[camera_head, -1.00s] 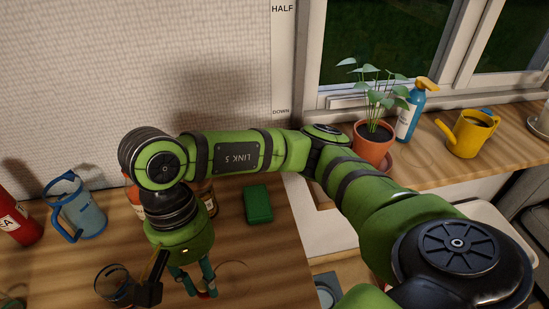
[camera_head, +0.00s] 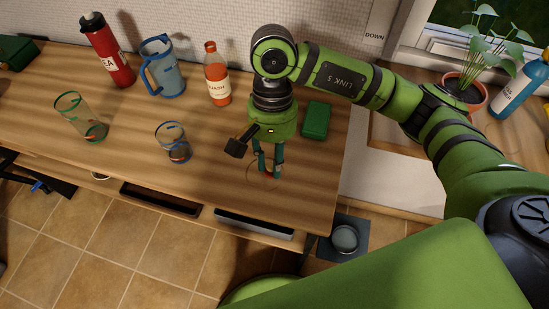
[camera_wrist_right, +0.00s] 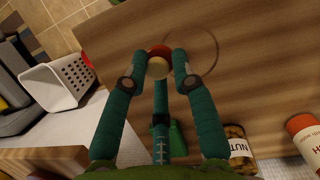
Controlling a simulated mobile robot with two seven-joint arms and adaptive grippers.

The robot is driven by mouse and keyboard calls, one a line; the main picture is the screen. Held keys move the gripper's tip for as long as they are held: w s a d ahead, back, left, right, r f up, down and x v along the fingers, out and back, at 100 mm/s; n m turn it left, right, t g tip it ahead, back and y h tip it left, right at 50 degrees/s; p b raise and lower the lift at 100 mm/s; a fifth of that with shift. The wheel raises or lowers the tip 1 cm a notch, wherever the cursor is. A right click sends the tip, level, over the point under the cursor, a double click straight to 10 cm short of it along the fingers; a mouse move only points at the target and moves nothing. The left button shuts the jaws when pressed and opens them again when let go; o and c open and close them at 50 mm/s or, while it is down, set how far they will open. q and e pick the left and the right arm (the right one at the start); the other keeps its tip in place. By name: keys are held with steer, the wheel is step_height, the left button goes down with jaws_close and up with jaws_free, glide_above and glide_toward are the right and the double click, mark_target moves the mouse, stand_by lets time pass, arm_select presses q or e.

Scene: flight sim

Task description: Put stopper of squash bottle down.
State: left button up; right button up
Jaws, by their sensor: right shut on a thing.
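The stopper is a small red piece with a cream round face (camera_wrist_right: 158,66), held between the fingertips of my right gripper (camera_wrist_right: 159,72) in the right wrist view. In the head view, my right gripper (camera_head: 268,172) points down at the wooden table, its tips low beside a faint ring mark. A bit of red shows at the tips. Whether the stopper touches the tabletop cannot be told. The squash bottle (camera_head: 217,84), orange with a white label, stands upright behind and left of the gripper. My left gripper is not in view.
A green box (camera_head: 315,121) lies just behind right of the gripper. A small glass (camera_head: 174,143) and a taller glass (camera_head: 83,118) stand to its left. A blue jug (camera_head: 163,68) and a red flask (camera_head: 107,48) stand at the back. The table's front edge is close.

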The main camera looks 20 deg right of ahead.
steer(key=w+f, duration=0.1)
steer(key=w+d, duration=0.1)
steer(key=shift+w+d+f, duration=0.15)
steer(key=shift+w+f, duration=0.15)
steer(key=shift+f, duration=0.1)
step_height(320, 180, down, 4)
steer(key=shift+r+p, duration=0.1)
steer(key=shift+p, duration=0.6)
steer(key=shift+f+b, duration=0.65)
steer(key=shift+b, duration=0.3)
steer(key=o, duration=0.8)
